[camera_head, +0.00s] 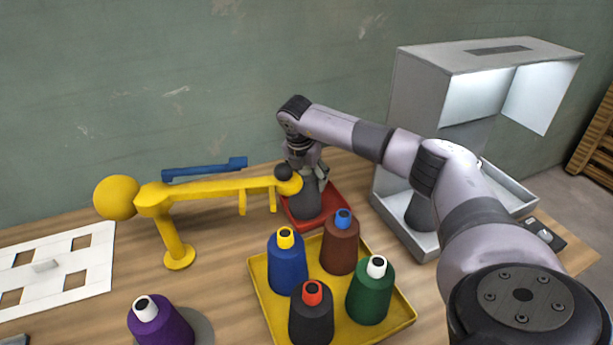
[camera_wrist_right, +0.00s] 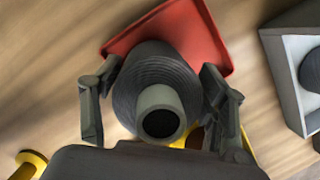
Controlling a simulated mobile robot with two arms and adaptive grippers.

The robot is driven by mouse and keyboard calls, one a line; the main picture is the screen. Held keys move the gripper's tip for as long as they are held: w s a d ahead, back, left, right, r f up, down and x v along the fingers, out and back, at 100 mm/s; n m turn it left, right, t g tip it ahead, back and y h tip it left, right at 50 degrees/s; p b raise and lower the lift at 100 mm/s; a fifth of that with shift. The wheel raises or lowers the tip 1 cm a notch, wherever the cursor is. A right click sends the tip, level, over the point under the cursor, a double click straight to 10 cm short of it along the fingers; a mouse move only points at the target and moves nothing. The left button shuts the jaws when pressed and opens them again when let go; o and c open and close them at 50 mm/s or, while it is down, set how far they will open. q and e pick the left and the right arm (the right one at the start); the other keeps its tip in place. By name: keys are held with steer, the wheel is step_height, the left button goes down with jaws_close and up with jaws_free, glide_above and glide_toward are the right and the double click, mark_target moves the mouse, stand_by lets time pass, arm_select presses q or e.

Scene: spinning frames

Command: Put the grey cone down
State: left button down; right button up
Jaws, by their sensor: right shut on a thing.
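The grey cone (camera_head: 305,201) stands upright over the red tray (camera_head: 327,200) at the back middle of the table. My right gripper (camera_head: 306,172) comes down on it from above and is shut on its upper part. In the right wrist view the grey cone (camera_wrist_right: 158,75) sits between the two fingers of the gripper (camera_wrist_right: 160,105), with its open tip facing the camera. The red tray (camera_wrist_right: 205,40) lies beneath it there. I cannot tell whether the cone's base touches the tray. My left gripper is not in view.
A yellow tray (camera_head: 397,322) with blue, brown, green and black cones stands in front. A yellow arm-like stand (camera_head: 215,190) reaches close to my right gripper's left side. A grey lit booth (camera_head: 412,110) holding a dark cone (camera_head: 421,212) stands right. A purple cone (camera_head: 160,322) is front left.

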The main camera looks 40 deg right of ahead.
steer(key=shift+f, duration=0.1)
steer(key=o, duration=1.7)
steer(key=shift+f, duration=0.1)
steer(key=b+v, duration=0.2)
steer(key=v, duration=0.9)
steer(key=shift+a, duration=0.15)
steer(key=shift+s+a+r, duration=0.1)
steer(key=shift+r, duration=0.5)
